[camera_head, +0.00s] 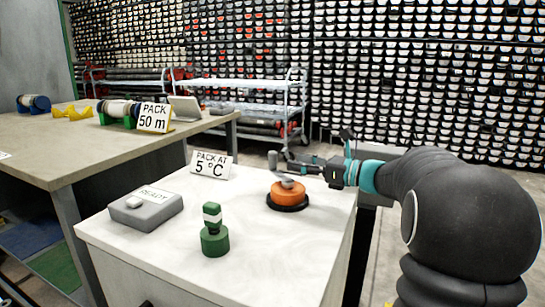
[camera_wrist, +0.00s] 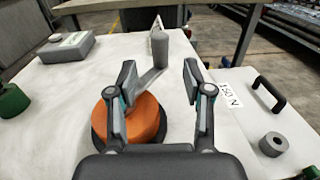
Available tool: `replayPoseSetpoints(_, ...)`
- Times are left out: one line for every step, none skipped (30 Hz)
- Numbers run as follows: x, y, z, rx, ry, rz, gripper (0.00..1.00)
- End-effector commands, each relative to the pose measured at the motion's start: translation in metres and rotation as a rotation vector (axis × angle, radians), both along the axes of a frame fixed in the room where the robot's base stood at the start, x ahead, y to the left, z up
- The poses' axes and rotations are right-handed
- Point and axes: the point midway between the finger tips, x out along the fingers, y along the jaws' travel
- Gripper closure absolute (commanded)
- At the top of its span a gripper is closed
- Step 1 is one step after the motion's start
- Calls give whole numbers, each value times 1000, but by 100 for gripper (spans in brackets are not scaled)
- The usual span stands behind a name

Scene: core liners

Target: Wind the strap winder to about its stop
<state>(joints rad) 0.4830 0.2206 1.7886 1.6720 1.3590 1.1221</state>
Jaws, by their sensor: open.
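The strap winder is an orange drum (camera_head: 288,194) on a black round base, on the white worktop. It also shows in the wrist view (camera_wrist: 145,118), partly hidden by my left finger. No contact shows.
A green stamp-like object (camera_head: 214,240), a grey READY box (camera_head: 146,211) and a "PACK AT 5 °C" sign (camera_head: 211,165) share the worktop. A longer table (camera_head: 60,160) stands left.

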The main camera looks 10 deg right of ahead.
Motion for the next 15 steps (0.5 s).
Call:
replayPoseSetpoints(7,9,0,0,0,3,50)
replayPoseSetpoints(10,13,0,0,0,3,50)
replayPoseSetpoints(15,18,0,0,0,3,50)
replayPoseSetpoints(19,23,0,-1,-1,2,50)
replayPoseSetpoints(22,27,0,-1,-1,3,50)
replayPoseSetpoints(27,31,0,0,0,1,50)
replayPoseSetpoints(31,35,0,0,0,0,50)
replayPoseSetpoints(34,39,0,1,1,0,50)
replayPoseSetpoints(38,43,0,0,0,0,50)
replayPoseSetpoints(40,46,0,0,0,-1,50)
replayPoseSetpoints(43,48,0,-1,-1,-1,50)
replayPoseSetpoints(46,51,0,-1,-1,-2,50)
replayPoseSetpoints(48,53,0,-1,-1,-2,50)
replayPoseSetpoints(50,55,0,0,0,-3,50)
replayPoseSetpoints(52,57,0,-1,1,-4,50)
